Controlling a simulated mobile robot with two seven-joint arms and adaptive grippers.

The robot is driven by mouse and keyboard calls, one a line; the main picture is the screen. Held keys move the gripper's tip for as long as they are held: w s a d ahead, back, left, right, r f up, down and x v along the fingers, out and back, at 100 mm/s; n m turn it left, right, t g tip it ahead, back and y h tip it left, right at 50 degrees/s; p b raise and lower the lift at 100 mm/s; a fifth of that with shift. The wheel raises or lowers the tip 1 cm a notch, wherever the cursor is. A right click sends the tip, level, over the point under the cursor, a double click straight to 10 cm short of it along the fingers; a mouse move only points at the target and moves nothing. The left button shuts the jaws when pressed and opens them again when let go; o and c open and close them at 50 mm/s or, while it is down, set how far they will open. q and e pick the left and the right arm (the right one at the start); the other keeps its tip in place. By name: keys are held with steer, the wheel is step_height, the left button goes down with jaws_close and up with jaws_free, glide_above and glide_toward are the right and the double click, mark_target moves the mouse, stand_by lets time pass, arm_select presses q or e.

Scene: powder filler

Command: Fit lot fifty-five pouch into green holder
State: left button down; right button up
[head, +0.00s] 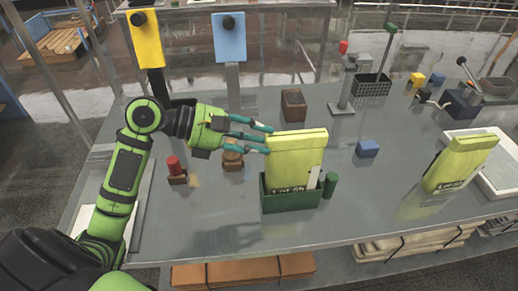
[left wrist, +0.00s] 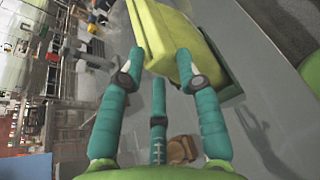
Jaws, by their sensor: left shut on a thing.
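A yellow-green pouch (head: 296,155) with a partly hidden dark label stands upright in the green holder (head: 290,203), its lower part behind the holder's front wall. My left gripper (head: 266,138) reaches in from the left and is shut on the pouch's left edge. In the left wrist view my left gripper (left wrist: 160,60) has its teal fingers on both sides of the pouch (left wrist: 170,38), and the holder (left wrist: 230,84) shows to the right. I cannot tell whether the pouch touches the holder's floor. My right gripper is not in view.
A second yellow-green pouch (head: 460,163) leans at the right by a white tray (head: 503,177). A dark green cylinder (head: 329,185) stands just right of the holder. A red-topped stamp (head: 175,168), a brown block (head: 293,105) and a blue block (head: 368,148) are on the table.

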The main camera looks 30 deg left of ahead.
arm_select(q)
step_height(320, 180, down, 3)
steer(key=shift+w+f, duration=0.1)
steer(key=shift+f, duration=0.1)
steer(key=c, duration=0.9)
jaws_free()
steer(key=shift+o, duration=0.2)
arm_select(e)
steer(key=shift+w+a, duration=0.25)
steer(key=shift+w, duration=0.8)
arm_select(q)
steer(key=b+v, duration=0.2)
steer(key=v, duration=1)
steer(key=shift+r+b, duration=0.15)
steer(key=shift+b, duration=0.15)
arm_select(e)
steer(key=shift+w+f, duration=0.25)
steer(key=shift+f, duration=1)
